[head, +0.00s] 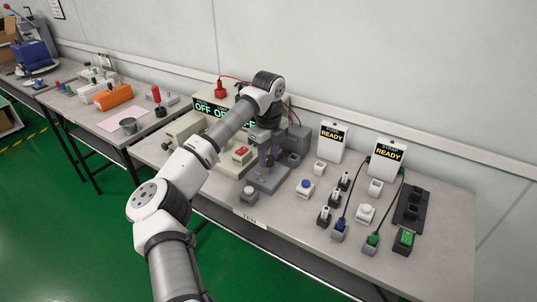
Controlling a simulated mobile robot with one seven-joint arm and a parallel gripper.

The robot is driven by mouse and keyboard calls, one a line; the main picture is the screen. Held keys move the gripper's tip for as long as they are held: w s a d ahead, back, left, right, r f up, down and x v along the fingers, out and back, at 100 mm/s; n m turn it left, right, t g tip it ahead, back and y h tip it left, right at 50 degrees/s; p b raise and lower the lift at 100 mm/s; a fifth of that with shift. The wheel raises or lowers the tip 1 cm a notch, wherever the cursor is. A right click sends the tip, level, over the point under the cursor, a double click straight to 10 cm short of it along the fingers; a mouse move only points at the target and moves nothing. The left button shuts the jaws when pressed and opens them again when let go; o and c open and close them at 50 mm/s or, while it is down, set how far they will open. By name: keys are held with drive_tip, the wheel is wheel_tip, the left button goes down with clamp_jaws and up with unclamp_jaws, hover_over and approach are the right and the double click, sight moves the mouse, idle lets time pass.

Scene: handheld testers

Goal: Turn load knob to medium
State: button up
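A beige tester (185,128) stands on the middle table, its dark display showing green "OFF" readings partly hidden by my arm. A small dark round part (166,145) sits at its left front. A red rocker-like switch (241,153) is on a beige box in front of it. I cannot tell which part is the load knob. My gripper (267,158) points down over a grey fixture (272,180), right of the red switch. Its fingers are small and dark against the fixture, so their opening and any contact cannot be made out.
Several small switch and button blocks stand right of the fixture, including a blue button (305,187) and a green-switch block (404,240). Two "READY" signs (333,140) stand behind them. A grey button box (249,195) is near the front edge. The left table holds an orange case (113,96).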

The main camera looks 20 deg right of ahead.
drive_tip(key=shift+c, duration=1.2)
drive_tip(key=shift+m, duration=0.3)
drive_tip(key=m, duration=0.4)
drive_tip(key=shift+r, duration=0.1)
drive_tip(key=m, duration=0.4)
drive_tip(key=shift+p, duration=0.4)
drive_tip(key=m, duration=0.3)
drive_tip(key=shift+m, duration=0.3)
drive_tip(key=m+p, duration=0.1)
drive_tip(key=m, duration=1)
drive_tip(key=shift+m, duration=0.3)
